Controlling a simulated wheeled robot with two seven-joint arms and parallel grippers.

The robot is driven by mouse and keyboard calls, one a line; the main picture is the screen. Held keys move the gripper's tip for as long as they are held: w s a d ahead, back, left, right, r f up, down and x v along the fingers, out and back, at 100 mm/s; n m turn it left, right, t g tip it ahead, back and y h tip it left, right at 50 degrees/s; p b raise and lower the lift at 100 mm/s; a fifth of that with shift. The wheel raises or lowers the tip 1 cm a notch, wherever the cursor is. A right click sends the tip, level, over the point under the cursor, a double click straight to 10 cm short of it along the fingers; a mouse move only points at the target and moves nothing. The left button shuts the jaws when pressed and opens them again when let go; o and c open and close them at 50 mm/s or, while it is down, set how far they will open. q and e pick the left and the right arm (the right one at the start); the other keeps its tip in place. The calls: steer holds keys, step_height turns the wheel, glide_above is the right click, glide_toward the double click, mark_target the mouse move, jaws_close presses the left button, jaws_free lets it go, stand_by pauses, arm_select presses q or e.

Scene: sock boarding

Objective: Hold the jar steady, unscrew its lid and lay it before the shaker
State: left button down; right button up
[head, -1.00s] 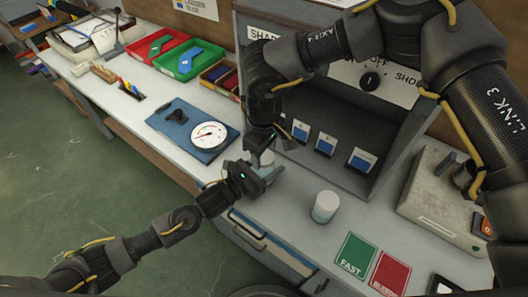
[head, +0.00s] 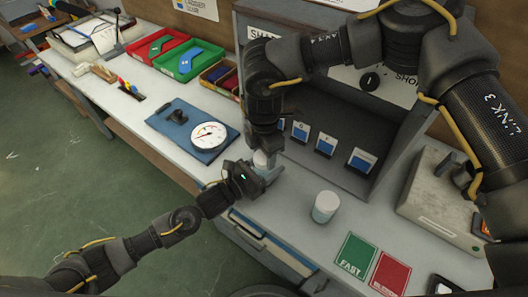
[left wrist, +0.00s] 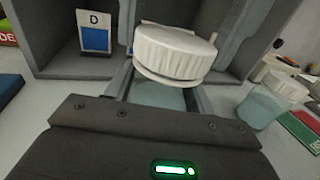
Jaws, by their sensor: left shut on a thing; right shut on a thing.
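A jar with pale blue-grey contents (left wrist: 158,96) stands between the fingers of my left gripper (head: 264,177), which is shut on it at the bench. Its white ribbed lid (left wrist: 176,52) sits on top and looks tilted in the left wrist view; I cannot tell whether it is still threaded. My right gripper (head: 266,150) comes down from above and is shut on the lid, hiding much of it in the head view. The grey shaker cabinet (head: 335,185) stands just behind, with blue-marked cards along its front.
A second white-lidded jar (head: 325,207) stands to the right; it also shows in the left wrist view (left wrist: 270,101). Green (head: 356,256) and red (head: 389,272) cards lie in front. A blue board with a dial (head: 208,136) lies to the left.

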steer(key=o, duration=1.1)
steer(key=shift+r, duration=2.25)
steer(key=shift+c, duration=0.5)
steer(key=shift+w+r+m+t, duration=0.15)
steer(key=shift+w+r+m, duration=0.15)
steer(key=shift+r, duration=0.3)
steer(key=shift+w+r+m+t, duration=0.15)
steer(key=shift+w+r+m, duration=0.15)
steer(key=shift+r, duration=0.3)
steer(key=m, duration=0.1)
steer(key=r+m, duration=0.1)
steer(key=m, duration=0.1)
steer(key=shift+s+d+m, duration=0.1)
steer(key=shift+s+m, duration=0.05)
steer(key=shift+m, duration=0.15)
steer(key=shift+s+m, duration=0.1)
steer(key=shift+m, duration=1)
steer(key=m, duration=0.6)
steer(key=shift+s+m, duration=0.3)
steer(key=shift+s, duration=0.1)
steer(key=shift+f, duration=4)
